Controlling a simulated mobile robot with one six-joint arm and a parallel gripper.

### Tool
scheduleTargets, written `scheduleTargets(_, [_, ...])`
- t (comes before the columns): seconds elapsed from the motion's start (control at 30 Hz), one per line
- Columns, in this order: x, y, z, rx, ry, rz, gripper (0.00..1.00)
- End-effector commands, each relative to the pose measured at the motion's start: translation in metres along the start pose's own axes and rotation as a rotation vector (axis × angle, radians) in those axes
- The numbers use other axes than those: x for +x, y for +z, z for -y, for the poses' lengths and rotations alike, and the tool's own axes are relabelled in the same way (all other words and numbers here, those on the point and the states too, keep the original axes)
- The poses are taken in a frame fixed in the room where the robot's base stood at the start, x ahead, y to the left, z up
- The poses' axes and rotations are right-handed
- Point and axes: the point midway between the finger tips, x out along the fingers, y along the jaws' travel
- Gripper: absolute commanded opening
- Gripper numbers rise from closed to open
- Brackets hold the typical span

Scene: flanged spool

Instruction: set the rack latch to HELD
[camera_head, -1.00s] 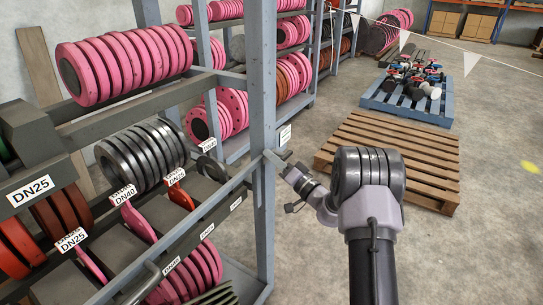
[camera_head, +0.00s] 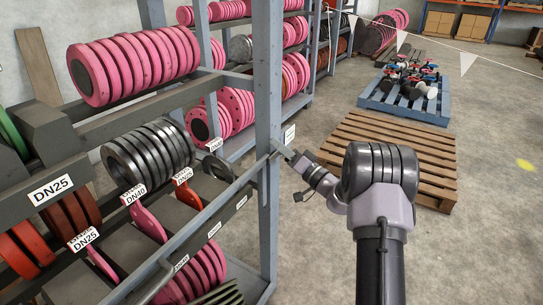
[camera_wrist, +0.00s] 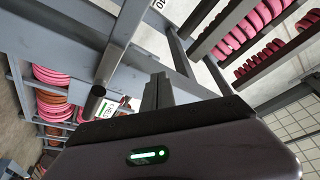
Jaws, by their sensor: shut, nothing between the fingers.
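My gripper (camera_head: 284,151) is at the near upright of the blue-grey rack (camera_head: 268,110), at about the height of its middle rail. In the wrist view my gripper (camera_wrist: 157,88) shows its two fingers together, with nothing between them. A grey bar with a dark rounded end (camera_wrist: 96,93) hangs left of the fingers there, apart from them in the picture. It may be the latch, but I cannot tell for sure. A small white and green label (camera_wrist: 108,108) lies just behind its end, too small to read. The latch's setting cannot be told.
Pink flanges (camera_head: 135,65) and dark metal flanges (camera_head: 148,155) fill the rack shelves at left. A wooden pallet (camera_head: 430,150) lies on the floor behind my arm, with a loaded blue pallet (camera_head: 405,100) beyond. The floor at right is clear.

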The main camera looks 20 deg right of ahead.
Motion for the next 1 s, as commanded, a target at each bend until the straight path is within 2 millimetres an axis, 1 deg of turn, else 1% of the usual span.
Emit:
scheduleTargets(0.03, [-0.015, 0.001, -0.006, 0.010, 0.011, 0.002, 0.00])
scheduleTargets(0.2, [-0.055, -0.002, -0.015, 0.008, 0.010, 0.001, 0.00])
scheduleTargets(0.3, [-0.072, -0.003, -0.019, 0.008, 0.009, 0.002, 0.00])
scheduleTargets(0.4, [-0.085, -0.003, -0.022, 0.007, 0.008, 0.003, 0.00])
scheduleTargets(0.5, [-0.090, -0.003, -0.023, 0.008, 0.006, 0.003, 0.00])
scheduleTargets(0.6, [-0.092, -0.003, -0.023, 0.007, 0.006, 0.003, 0.00])
scheduleTargets(0.97, [-0.091, -0.003, -0.023, 0.007, 0.005, 0.004, 0.00])
scheduleTargets(1.0, [-0.089, -0.002, -0.019, 0.012, 0.001, 0.013, 0.00])
